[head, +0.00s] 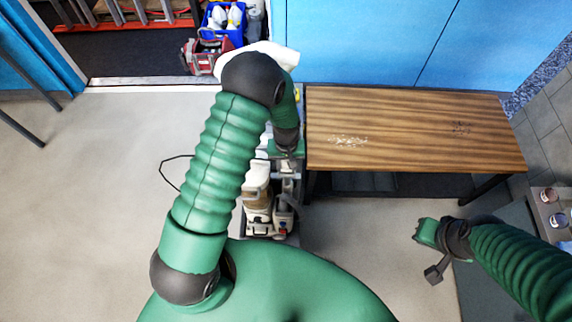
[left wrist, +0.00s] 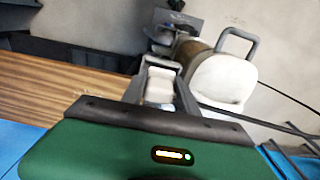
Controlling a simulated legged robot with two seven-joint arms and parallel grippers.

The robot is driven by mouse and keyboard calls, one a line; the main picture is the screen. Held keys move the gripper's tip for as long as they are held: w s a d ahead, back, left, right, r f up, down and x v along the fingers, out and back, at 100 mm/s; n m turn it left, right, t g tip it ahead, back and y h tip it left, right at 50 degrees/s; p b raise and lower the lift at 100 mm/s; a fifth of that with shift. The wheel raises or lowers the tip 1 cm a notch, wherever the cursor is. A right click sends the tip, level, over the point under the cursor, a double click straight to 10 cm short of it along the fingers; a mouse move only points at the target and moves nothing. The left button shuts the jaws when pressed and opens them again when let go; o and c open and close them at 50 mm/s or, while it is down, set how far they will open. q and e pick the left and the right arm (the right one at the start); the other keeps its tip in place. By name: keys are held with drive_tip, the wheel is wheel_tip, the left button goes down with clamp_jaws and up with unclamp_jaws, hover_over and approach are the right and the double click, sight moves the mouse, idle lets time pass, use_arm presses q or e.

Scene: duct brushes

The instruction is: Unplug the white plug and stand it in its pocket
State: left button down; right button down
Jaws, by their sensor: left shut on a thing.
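In the left wrist view a small white block-like thing, which looks like the white plug (left wrist: 159,86), sits between the two dark fingers of my left gripper (left wrist: 160,80). The gripper is shut on it. In the head view my left gripper (head: 286,143) is at the cart, left of the bench, and my arm hides most of it and the plug. I cannot tell whether the plug is in a socket. The pocket cannot be made out. My right gripper (head: 432,250) is at the right, in front of the bench, apart from the cart; its finger opening is unclear.
A machine (head: 260,205) with white and brown parts stands on the cart, close to my left arm. A wooden bench (head: 400,130) is to its right. A dark cable (head: 168,168) curves above the floor at left. A blue crate (head: 222,22) with bottles is at the back. The left floor is open.

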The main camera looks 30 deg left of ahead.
use_arm(q)
drive_tip(key=c, duration=0.9)
unclamp_jaws()
drive_tip(key=shift+s+d+f, duration=0.2)
drive_tip(key=shift+s+f, duration=0.2)
drive_tip(key=shift+o, duration=0.2)
drive_tip(key=r+b, duration=0.1)
drive_tip(key=r, duration=0.2)
drive_tip(key=w+r+b, duration=0.1)
drive_tip(key=r, duration=0.2)
drive_tip(key=shift+w, duration=0.2)
use_arm(e)
drive_tip(key=s+b+x, duration=0.1)
drive_tip(key=b+x, duration=0.1)
drive_tip(key=x, duration=0.2)
use_arm(q)
wheel_tip(320, 180, up, 17)
drive_tip(key=p, duration=0.4)
drive_tip(key=shift+s+a+f+p, duration=0.2)
drive_tip(key=shift+s+p, duration=0.1)
drive_tip(key=shift+s, duration=0.15)
use_arm(e)
drive_tip(key=r, duration=0.4)
drive_tip(key=shift+w+a, duration=0.1)
drive_tip(key=shift+w, duration=0.2)
use_arm(q)
drive_tip(key=shift+w+f, duration=0.15)
use_arm(e)
drive_tip(key=shift+w, duration=0.15)
